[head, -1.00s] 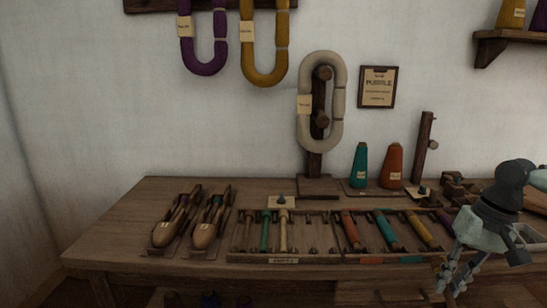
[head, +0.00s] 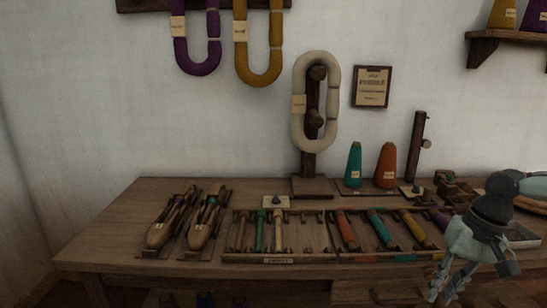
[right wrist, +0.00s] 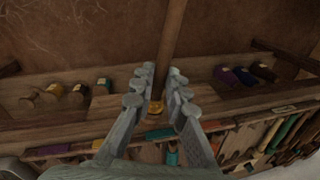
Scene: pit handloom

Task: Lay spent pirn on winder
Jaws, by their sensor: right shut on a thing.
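My right gripper (head: 443,288) is low at the right, in front of the bench's front edge, fingers pointing down. The head view does not show the held thing clearly. A dark wooden device (head: 450,188) at the bench's right back may be the winder, partly hidden by my arm. My left gripper is out of view.
Two shuttles (head: 171,222) lie at the bench's left. A labelled pirn tray (head: 277,260) and a tray of coloured pirns (head: 385,257) line the front. Teal (head: 354,165) and orange (head: 386,166) cones stand behind, beside a skein stand (head: 310,187). The left bench corner is clear.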

